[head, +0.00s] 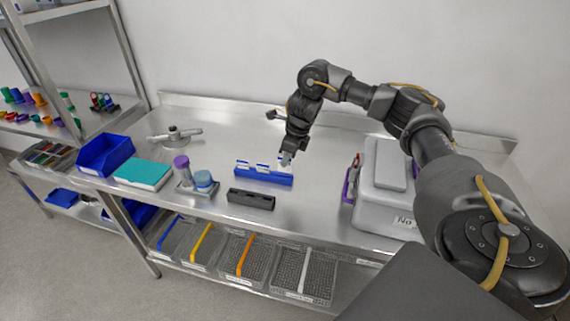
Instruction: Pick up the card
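A long blue holder (262,175) lies on the steel table near the middle. Several small white cards (261,167) stand upright in it. My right gripper (287,159) points down at the right end of the holder, right at a white card there. The gripper partly hides that card, and I cannot tell whether the fingers are closed on it or only around it. My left gripper is out of view.
A black block (251,199) lies just in front of the holder. Purple and blue-capped containers (181,165), a teal-topped box (143,174) and a blue bin (105,155) stand to the left. A grey lidded box (384,205) stands to the right. Wire baskets (242,258) sit below.

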